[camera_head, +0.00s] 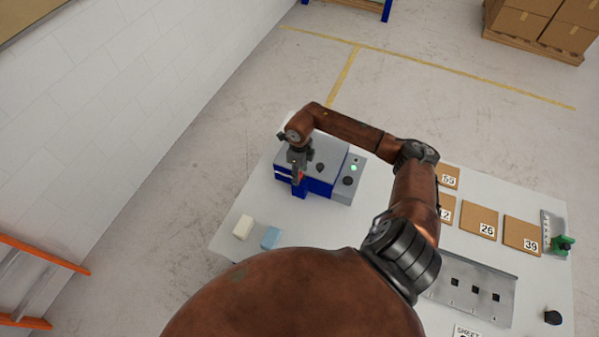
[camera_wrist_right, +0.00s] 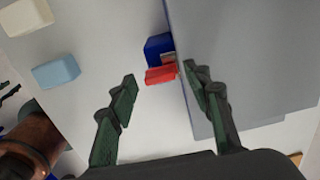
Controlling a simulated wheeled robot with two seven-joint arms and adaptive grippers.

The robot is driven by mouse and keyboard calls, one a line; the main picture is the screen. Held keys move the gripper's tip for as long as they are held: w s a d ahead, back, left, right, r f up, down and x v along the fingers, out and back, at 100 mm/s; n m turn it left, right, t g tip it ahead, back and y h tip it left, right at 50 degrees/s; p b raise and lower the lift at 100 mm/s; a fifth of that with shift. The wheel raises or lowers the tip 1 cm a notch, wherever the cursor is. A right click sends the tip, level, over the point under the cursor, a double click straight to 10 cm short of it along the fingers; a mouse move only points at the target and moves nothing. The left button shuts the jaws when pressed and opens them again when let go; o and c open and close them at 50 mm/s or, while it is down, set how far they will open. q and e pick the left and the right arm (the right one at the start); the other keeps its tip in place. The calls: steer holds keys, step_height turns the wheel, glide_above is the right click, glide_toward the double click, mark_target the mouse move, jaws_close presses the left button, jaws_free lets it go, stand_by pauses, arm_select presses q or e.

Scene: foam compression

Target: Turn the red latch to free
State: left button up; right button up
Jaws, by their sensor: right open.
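The red latch (camera_wrist_right: 160,75) sits on a small blue block (camera_wrist_right: 158,48) at the side of the grey-and-blue machine (camera_wrist_right: 235,60). In the head view, a bit of the red latch (camera_head: 301,176) shows beside my right gripper, at the left front of the machine (camera_head: 320,166). My right gripper (camera_wrist_right: 160,80) is open. In the wrist view its fingers stand on either side of the latch, with the right finger over the machine's edge. I cannot tell whether either finger touches the latch. My left gripper is not in view.
A white block (camera_head: 243,227) and a light blue block (camera_head: 270,238) lie on the white table (camera_head: 225,240), left of my arm. Numbered brown squares (camera_head: 478,220), a metal plate (camera_head: 475,285) and a green item (camera_head: 563,244) lie to the right. The front-left tabletop is largely clear.

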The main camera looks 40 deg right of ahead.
steer(key=c, duration=1.2)
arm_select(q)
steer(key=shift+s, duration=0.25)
arm_select(e)
steer(key=shift+o, duration=0.2)
